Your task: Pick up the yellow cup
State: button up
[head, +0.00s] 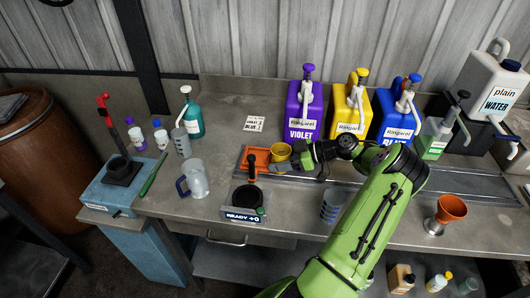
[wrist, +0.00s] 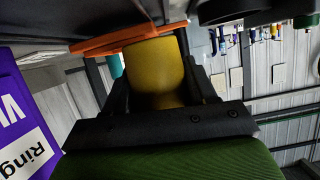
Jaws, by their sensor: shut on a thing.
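In the wrist view the yellow cup (wrist: 157,75) sits between the dark fingers of my gripper (wrist: 158,88). I cannot tell whether the cup touches the tray. Part of the cup is hidden by the fingers.
A violet jug (head: 304,112), a yellow jug (head: 351,115) and a blue jug (head: 394,122) stand behind my arm. A scale (head: 244,203) and a clear pitcher (head: 196,180) stand in front and to the left.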

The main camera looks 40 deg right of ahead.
jog(key=s, duration=0.3)
jog(key=shift+s+d, duration=0.2)
jog(key=shift+s, duration=0.05)
notch_tip(320, 180, up, 14)
jog(key=p, duration=0.2)
jog(key=shift+f, duration=0.1)
